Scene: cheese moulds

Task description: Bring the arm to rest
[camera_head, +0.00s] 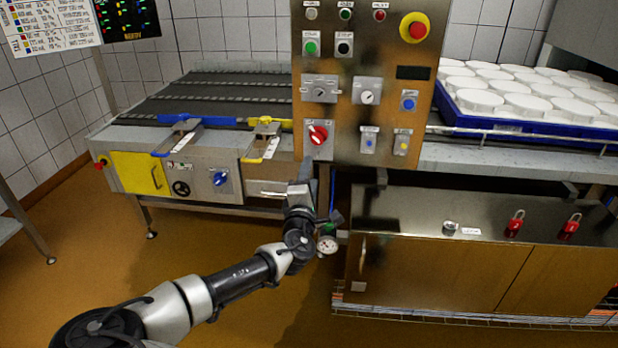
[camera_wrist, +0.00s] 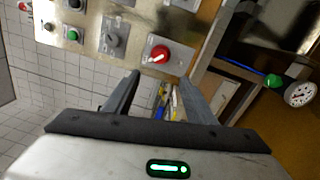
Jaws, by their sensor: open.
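My arm reaches up from the lower left of the head view. My gripper (camera_head: 305,172) is in front of the lower edge of the steel control panel (camera_head: 345,118), just below the red rotary switch (camera_head: 318,134). In the wrist view my gripper (camera_wrist: 160,82) has its two fingers apart with nothing held between them. The red switch (camera_wrist: 158,54) shows just beyond the fingertips there. I cannot tell the exact gap between the fingertips and the panel; no contact is visible.
A conveyor (camera_head: 220,92) with a yellow door (camera_head: 138,172) stands left. A blue tray (camera_head: 520,127) of white moulds is at right. Below it is a steel cabinet (camera_head: 440,265) with red padlocks (camera_head: 515,224). A pressure gauge (camera_head: 327,245) hangs close to my wrist.

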